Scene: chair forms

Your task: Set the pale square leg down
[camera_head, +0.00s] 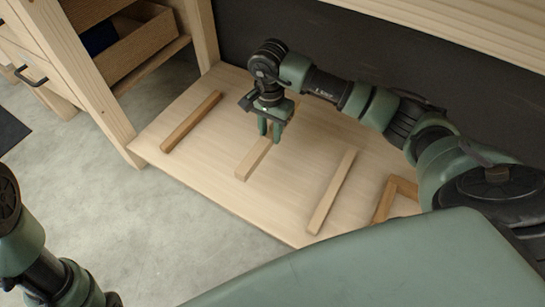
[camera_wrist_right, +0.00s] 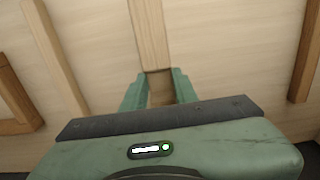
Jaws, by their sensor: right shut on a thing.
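My right gripper (camera_head: 270,130) points down over the wooden board and is shut on a pale square leg (camera_head: 248,165). The leg lies roughly flat, at or very near the board's surface; I cannot tell whether it touches. In the wrist view the leg (camera_wrist_right: 149,35) runs away from between the green fingertips (camera_wrist_right: 159,92). Part of it is hidden by the gripper. Of my left arm only links show at the lower left; its gripper is out of view.
The board (camera_head: 215,165) also bears a browner leg (camera_head: 192,121) to the left, another pale leg (camera_head: 332,191) to the right and a brown corner frame (camera_head: 392,196) beyond that. Bare board lies between them. A drawer unit (camera_head: 75,70) stands at the left, a dark panel (camera_head: 330,45) behind.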

